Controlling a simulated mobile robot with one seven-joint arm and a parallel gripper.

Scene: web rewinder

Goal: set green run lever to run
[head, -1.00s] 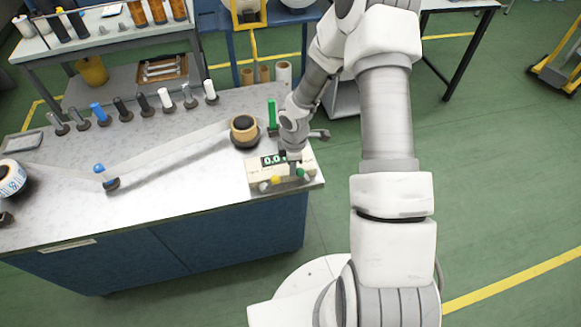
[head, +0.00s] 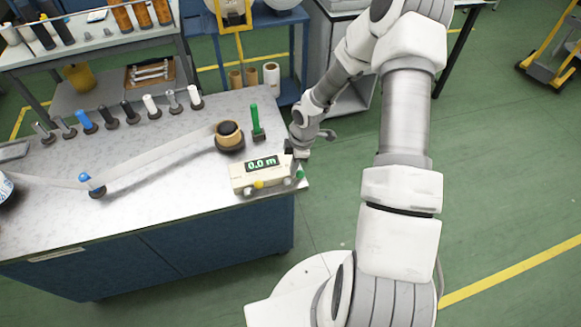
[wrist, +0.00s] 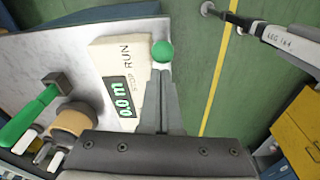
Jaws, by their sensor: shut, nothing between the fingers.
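The green ball knob of the run lever (wrist: 162,51) shows in the wrist view beside the word RUN on the cream control box (wrist: 103,45). The word STOP is partly hidden, farther along the same edge. In the head view the knob (head: 300,174) is at the right end of the box (head: 240,178). My gripper (wrist: 162,84) is shut and empty, with its fingertips close to the knob; I cannot tell whether they touch. In the head view my gripper (head: 299,153) is at the box's back right corner.
A green upright post (head: 256,121) stands on the bench behind the box, near the tan roll core (head: 229,138). The display (head: 262,164) reads 0.0 m. Several short posts line the bench's back. Open green floor lies right of the bench.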

